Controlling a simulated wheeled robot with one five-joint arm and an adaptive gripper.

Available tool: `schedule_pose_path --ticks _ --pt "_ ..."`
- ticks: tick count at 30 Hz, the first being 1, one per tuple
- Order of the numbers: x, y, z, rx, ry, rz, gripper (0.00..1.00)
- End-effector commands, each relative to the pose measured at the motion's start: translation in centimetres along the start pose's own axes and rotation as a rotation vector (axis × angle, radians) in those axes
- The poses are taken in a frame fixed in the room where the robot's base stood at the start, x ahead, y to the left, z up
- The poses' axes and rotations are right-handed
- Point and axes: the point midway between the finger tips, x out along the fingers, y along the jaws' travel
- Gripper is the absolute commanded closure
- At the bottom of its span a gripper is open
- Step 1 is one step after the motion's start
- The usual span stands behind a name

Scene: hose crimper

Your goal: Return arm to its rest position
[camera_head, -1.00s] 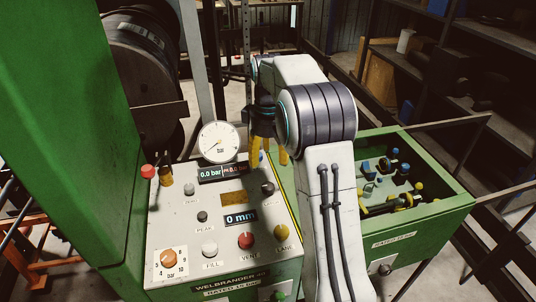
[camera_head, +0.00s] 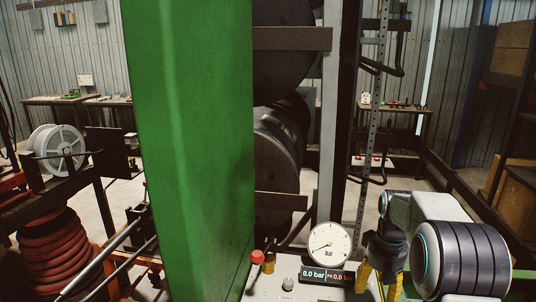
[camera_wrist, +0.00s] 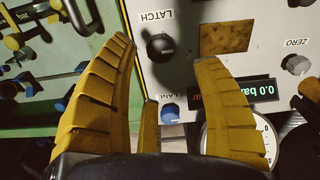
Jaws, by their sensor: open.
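My gripper (camera_head: 380,286) hangs fingers down at the lower right of the head view, beside the pressure gauge (camera_head: 330,244). In the wrist view my gripper (camera_wrist: 163,52) has its yellow ribbed fingers spread apart, with nothing between them. The white control panel (camera_wrist: 190,75) lies beyond the fingers. The black LATCH knob (camera_wrist: 160,47) and the blue LANE button (camera_wrist: 169,113) show between them. My arm is bent, with its dark ringed joint at the lower right of the head view.
A tall green cabinet (camera_head: 190,140) stands left of the panel. Dark reels (camera_head: 278,140) and a grey post (camera_head: 329,130) stand behind. A green tray (camera_wrist: 62,133) with several fittings is left in the wrist view. Floor behind my arm looks clear.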

Motion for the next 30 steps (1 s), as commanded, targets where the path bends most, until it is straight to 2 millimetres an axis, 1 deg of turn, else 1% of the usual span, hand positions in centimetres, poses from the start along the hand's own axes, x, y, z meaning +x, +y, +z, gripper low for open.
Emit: schedule_pose_path --ticks 1,2,5,6,8,12,15,18,21,25,27,30 --pt "1.4 -0.2 1.5 0.025 -0.035 -0.005 0.39" --pt "1.9 -0.4 2.4 0.040 -0.048 -0.007 0.39" --pt "2.5 -0.9 5.5 0.082 -0.073 -0.008 0.39" --pt "2.4 -1.2 6.9 0.096 -0.079 -0.008 0.39" --pt "2.0 -1.8 9.1 0.109 -0.081 -0.007 0.39" --pt "0.7 -3.3 14.5 0.115 -0.066 -0.005 0.39" --pt "-0.3 -4.4 18.2 0.097 -0.044 -0.003 0.39" --pt "-1.1 -5.3 21.5 0.073 -0.017 -0.002 0.39" --pt "-1.9 -6.0 24.3 0.048 0.019 -0.001 0.39" --pt "-2.9 -6.7 26.6 0.017 0.089 -0.002 0.39" --pt "-3.6 -7.0 27.1 0.000 0.138 -0.002 0.39" --pt "-4.9 -7.3 27.2 -0.019 0.213 -0.005 0.39"
